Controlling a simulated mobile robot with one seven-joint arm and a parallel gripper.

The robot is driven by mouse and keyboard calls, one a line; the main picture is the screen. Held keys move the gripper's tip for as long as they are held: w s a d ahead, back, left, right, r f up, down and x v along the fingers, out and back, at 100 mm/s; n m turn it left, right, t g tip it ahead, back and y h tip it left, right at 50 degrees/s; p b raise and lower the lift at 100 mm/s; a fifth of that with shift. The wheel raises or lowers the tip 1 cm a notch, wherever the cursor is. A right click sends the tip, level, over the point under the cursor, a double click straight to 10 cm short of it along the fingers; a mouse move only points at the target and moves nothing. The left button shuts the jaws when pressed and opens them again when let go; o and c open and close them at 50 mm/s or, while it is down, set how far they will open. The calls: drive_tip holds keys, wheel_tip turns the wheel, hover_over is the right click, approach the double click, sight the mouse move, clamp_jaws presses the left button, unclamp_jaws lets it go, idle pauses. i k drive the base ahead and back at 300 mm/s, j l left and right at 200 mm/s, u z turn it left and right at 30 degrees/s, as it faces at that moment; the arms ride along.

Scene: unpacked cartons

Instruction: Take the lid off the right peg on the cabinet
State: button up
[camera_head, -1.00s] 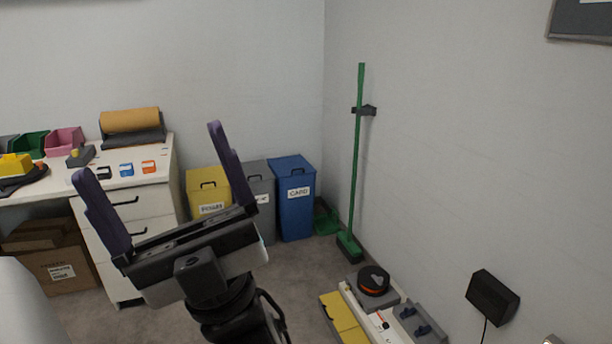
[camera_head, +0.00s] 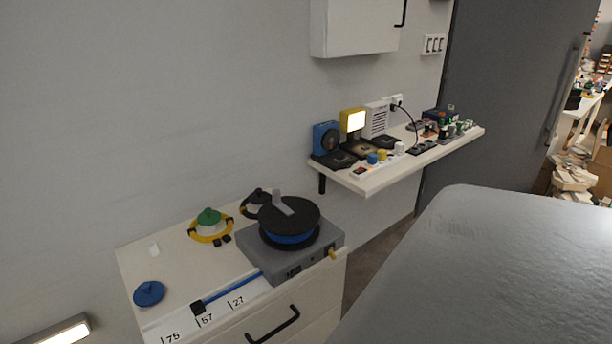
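The white cabinet (camera_head: 190,279) stands against the wall at the lower middle. A round blue lid-like piece with a knob (camera_head: 149,293) lies at its left end. A green-topped piece with a yellow ring around it (camera_head: 209,222) sits towards the back. A dark-knobbed piece with a yellow and black ring (camera_head: 256,201) is to the right of that, partly hidden. A black disc with a blue band (camera_head: 291,222) and a grey handle rests on a grey box (camera_head: 259,262) at the right end. I cannot make out pegs. My gripper is out of view.
A blue bar (camera_head: 230,287) lies along the cabinet's numbered front edge. A wall shelf (camera_head: 372,183) with small devices juts out behind to the right, below a wall cupboard (camera_head: 355,27). A large grey surface (camera_head: 490,270) fills the lower right.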

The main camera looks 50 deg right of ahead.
sight(259, 197)
drive_tip(key=z, duration=1.25)
drive_tip(key=i+l+u, duration=0.15)
drive_tip(key=l, duration=0.2)
drive_tip(key=i+l+u, duration=0.15)
drive_tip(key=l, duration=0.25)
drive_tip(key=i+l+u, duration=0.15)
drive_tip(key=l, duration=0.25)
drive_tip(key=i+l+u, duration=0.15)
drive_tip(key=l, duration=0.25)
drive_tip(key=i+l, duration=0.15)
drive_tip(key=i, duration=0.15)
drive_tip(key=i+l+u, duration=0.15)
drive_tip(key=i, duration=0.15)
